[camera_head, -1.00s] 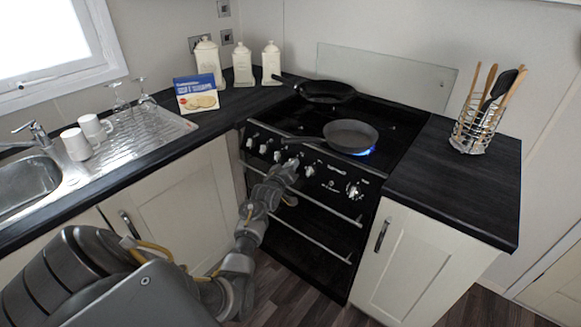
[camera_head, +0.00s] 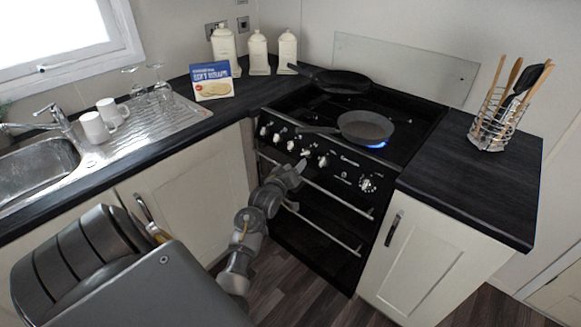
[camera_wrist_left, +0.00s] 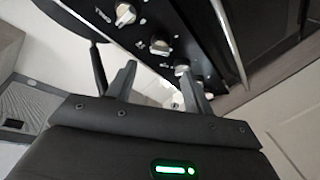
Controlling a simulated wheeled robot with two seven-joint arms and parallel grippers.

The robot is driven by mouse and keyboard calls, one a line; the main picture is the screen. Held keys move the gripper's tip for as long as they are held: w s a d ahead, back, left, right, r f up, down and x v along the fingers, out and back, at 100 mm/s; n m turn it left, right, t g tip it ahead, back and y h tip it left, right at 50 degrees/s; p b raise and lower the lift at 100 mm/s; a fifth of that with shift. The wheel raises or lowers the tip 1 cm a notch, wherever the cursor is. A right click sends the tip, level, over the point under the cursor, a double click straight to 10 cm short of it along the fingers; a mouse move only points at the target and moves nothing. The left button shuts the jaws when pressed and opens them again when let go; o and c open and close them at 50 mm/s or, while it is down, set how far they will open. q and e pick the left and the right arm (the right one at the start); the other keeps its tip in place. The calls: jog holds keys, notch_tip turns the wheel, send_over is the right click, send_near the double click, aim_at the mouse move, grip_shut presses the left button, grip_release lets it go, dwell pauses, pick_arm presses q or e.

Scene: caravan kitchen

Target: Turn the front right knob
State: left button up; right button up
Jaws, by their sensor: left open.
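The black stove's control panel (camera_head: 343,174) carries a row of silver knobs. The knobs include one (camera_head: 305,152) above my left gripper, one (camera_head: 323,161) just right of it, and a larger one (camera_head: 367,184) at the far right. I cannot tell from labels which is the front right knob. My left gripper (camera_head: 297,168) is open, in front of and slightly below the panel. In the left wrist view its fingers (camera_wrist_left: 160,86) are apart, with a knob (camera_wrist_left: 182,69) beyond the right finger and another knob (camera_wrist_left: 160,46) beyond the gap; contact is unclear.
A pan (camera_head: 366,126) sits on the front right burner, with a blue flame (camera_head: 377,145) showing beneath it. Another pan (camera_head: 342,81) is at the back. Oven handles (camera_head: 318,183) project below the panel. A utensil rack (camera_head: 489,130) stands on the right counter.

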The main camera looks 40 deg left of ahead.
pick_arm(q)
jog(key=v, duration=0.2)
jog(key=shift+s+d, duration=0.1)
jog(key=shift+s, duration=0.2)
dwell(0.4)
